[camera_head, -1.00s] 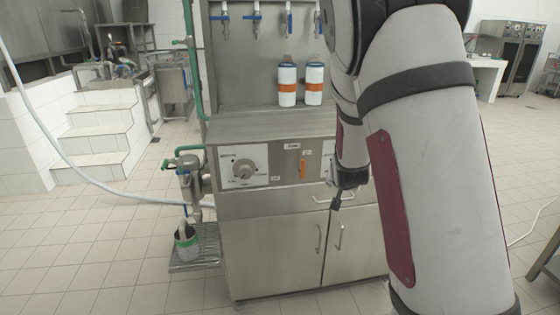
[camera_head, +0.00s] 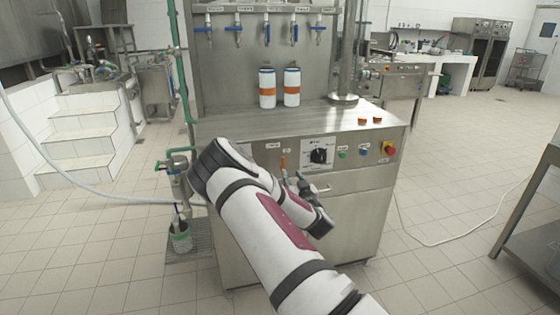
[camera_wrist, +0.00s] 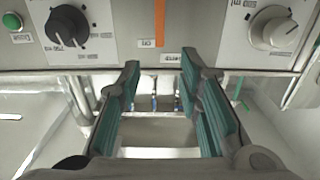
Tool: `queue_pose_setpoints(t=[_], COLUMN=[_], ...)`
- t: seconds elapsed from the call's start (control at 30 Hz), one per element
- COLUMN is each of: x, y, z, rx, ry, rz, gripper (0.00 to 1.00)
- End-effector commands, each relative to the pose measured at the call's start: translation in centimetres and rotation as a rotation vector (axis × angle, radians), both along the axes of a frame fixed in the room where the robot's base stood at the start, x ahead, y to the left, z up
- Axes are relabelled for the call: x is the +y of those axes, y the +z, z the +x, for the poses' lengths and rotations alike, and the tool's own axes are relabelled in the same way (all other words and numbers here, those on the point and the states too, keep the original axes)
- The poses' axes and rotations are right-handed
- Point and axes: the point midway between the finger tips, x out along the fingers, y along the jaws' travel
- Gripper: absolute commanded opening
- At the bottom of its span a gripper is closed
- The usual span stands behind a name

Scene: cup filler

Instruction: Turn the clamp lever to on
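The clamp lever (camera_head: 283,162) is a slim orange handle on the steel machine's front panel, just left of the black knob. It stands vertical. In the wrist view the lever (camera_wrist: 160,18) shows at the top middle, beyond my fingertips. My gripper (camera_head: 291,177) is in front of the panel near the lever's lower end, partly hidden by my arm. In the wrist view my gripper (camera_wrist: 160,70) is open, with green-padded fingers apart and nothing between them. The lever lines up with the gap, and no contact shows. The wrist view's panel labels are upside down.
A black knob (camera_head: 319,155) and a red emergency button (camera_head: 389,148) are to the lever's right. Two orange-banded cups (camera_head: 267,88) (camera_head: 292,86) stand on the counter. Open floor lies right of the machine.

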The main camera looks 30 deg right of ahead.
Motion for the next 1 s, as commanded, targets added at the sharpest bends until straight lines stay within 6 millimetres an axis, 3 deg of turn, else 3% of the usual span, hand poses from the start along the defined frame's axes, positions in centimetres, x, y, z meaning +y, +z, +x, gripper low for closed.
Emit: queue_pose_setpoints(t=[0.6,0.8,1.0], x=[-2.9,-3.6,-3.7], y=[-0.1,-0.1,-0.1], z=[10.4,12.3,12.8], rx=[0.002,0.001,0.002], ry=[0.000,-0.002,-0.003], rz=[-0.002,-0.001,0.001], gripper=[0.33,0.33,0.33])
